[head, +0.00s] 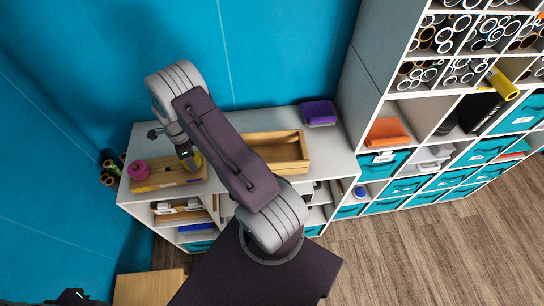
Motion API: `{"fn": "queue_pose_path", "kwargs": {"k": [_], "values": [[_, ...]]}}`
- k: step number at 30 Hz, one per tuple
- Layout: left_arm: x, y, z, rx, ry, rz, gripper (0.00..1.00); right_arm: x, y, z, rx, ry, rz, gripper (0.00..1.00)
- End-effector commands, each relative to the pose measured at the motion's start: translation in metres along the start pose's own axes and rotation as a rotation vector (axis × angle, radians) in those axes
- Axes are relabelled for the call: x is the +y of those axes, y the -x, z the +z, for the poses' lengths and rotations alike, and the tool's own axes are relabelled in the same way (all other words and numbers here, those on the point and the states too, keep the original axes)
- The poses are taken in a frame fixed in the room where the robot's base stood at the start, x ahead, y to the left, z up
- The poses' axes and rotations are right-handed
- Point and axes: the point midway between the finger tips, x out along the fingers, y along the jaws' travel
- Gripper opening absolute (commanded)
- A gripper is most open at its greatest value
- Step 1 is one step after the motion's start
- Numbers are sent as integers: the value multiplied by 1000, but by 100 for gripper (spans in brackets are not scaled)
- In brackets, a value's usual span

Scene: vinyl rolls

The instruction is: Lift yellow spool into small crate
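A yellow spool (197,160) shows as a small yellow patch beside and behind the fingers of my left gripper (189,161). The gripper points down over the right end of a low wooden rack (160,184) on the white shelf top. The fingers are at the spool, but whether they are open or closed around it is too small to tell. The small crate (301,153), an open wooden box, stands to the right on the same top. My own forearm crosses in front of its left part. Its visible inside looks empty.
A pink spool (138,170) stands at the rack's left end. A purple box (319,113) sits behind the crate, to the right. A tall shelf with rolls (443,36) and teal bins (520,115) stands right. A blue wall (285,50) is close behind.

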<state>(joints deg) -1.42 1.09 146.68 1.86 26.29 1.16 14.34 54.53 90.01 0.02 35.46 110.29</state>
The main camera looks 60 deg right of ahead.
Motion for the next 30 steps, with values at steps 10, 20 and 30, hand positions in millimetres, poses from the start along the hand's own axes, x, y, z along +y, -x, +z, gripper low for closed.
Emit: {"fn": "queue_pose_path", "kwargs": {"k": [10, 20, 30], "values": [[0, 2, 0, 0, 0, 0, 36, 0, 3, 0, 0, 0, 1, 1], [0, 18, -2, 0, 0, 0, 36, 0, 24, 0, 0, 0, 1, 1], [1, 34, -4, 0, 0, 0, 36, 0, 45, 0, 0, 0, 0, 1]]}}
